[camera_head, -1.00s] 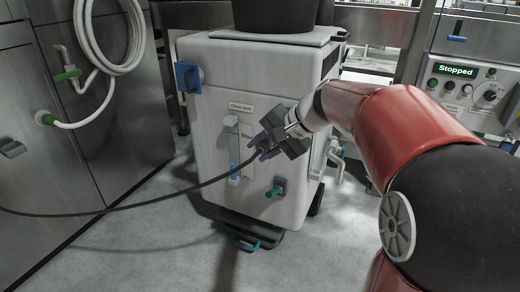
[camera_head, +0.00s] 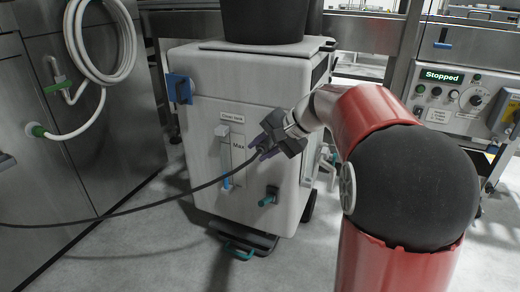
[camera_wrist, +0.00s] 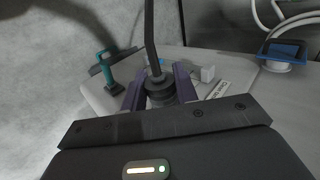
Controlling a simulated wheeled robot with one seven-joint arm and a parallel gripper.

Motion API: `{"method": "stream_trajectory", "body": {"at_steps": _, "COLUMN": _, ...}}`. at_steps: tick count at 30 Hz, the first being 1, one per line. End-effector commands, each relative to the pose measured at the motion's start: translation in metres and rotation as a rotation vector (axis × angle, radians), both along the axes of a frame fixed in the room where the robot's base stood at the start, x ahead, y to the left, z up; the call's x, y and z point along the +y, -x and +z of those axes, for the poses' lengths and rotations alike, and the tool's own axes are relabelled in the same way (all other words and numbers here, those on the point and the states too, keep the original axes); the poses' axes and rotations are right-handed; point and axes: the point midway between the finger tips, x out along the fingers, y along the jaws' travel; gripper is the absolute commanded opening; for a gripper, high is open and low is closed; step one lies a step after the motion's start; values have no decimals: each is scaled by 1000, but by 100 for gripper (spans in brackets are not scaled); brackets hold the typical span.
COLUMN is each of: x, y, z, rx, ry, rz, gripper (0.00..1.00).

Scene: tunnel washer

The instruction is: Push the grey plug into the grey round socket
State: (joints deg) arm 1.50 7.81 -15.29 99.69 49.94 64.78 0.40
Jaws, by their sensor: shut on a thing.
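My gripper (camera_head: 267,145) is in front of the white tank cart in the head view, beside its level gauge. It is shut on the dark grey plug (camera_wrist: 160,88), which shows between the two purple fingers in the wrist view. A black cable (camera_head: 130,210) runs from the plug to the left; it also rises from the plug in the wrist view (camera_wrist: 149,30). I cannot make out the grey round socket in either view.
The white tank cart (camera_head: 205,85) stands ahead, with a blue bracket (camera_head: 179,88) and a teal-handled valve (camera_head: 268,197) on its front. A coiled white hose (camera_head: 72,40) hangs at the left. A control panel (camera_head: 455,98) reading "Stopped" is at the right.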

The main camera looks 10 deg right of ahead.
Motion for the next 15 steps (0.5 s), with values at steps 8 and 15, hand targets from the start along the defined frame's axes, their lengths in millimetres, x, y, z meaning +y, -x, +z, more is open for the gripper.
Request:
{"method": "stream_trajectory", "body": {"at_steps": 8, "x": -5, "y": -6, "z": 1, "rx": 0, "ry": 0, "rz": 0, "gripper": 4}}
{"method": "stream_trajectory", "body": {"at_steps": 15, "x": -5, "y": -6, "z": 1, "rx": -1, "ry": 0, "rz": 1, "gripper": 4}}
